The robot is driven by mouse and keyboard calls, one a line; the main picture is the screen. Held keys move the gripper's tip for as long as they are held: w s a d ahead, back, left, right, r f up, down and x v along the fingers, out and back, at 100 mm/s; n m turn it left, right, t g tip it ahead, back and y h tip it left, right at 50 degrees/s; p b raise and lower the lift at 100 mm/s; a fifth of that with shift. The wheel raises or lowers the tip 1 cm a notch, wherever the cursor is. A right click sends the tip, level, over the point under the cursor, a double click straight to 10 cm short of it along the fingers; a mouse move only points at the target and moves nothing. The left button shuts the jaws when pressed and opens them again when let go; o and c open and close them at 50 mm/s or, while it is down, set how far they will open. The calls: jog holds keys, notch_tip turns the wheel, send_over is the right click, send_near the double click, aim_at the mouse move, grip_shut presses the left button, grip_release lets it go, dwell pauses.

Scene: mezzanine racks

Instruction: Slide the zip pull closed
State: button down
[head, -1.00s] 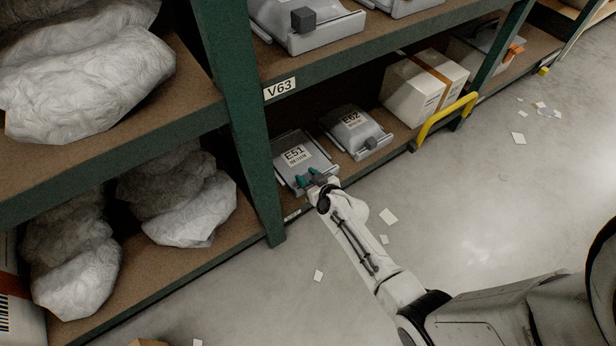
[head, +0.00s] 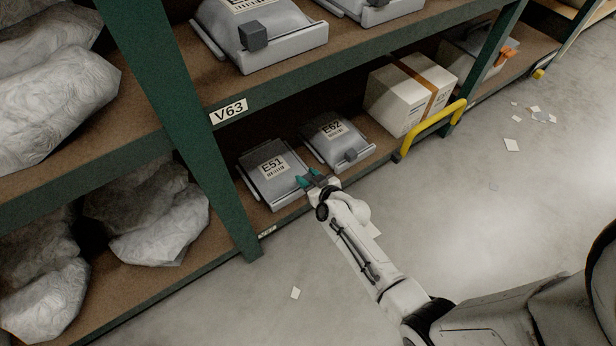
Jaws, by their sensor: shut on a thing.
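The grey pouch unit labelled E51 (head: 262,160) sits on the lower shelf, with a pale rail along its front edge. My gripper (head: 312,180), with teal fingertips, is at the right end of that front rail. It is shut on a small dark grey block, the zip pull (head: 319,181), which shows only partly between the fingers. My fingers and wrist hide the rail's right end, so I cannot tell whether the pull touches its end.
A similar unit labelled E62 (head: 324,131) stands close on the right. A yellow guard (head: 432,130) is farther right. The floor in front is open, with scattered papers.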

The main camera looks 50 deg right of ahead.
jog(key=shift+d, duration=0.1)
jog(key=c, duration=0.7)
grip_release()
jog(key=shift+s, duration=0.1)
jog(key=p+v, duration=0.2)
jog(key=v, duration=0.8)
jog(key=shift+s+r, duration=0.2)
jog(key=shift+s, duration=0.05)
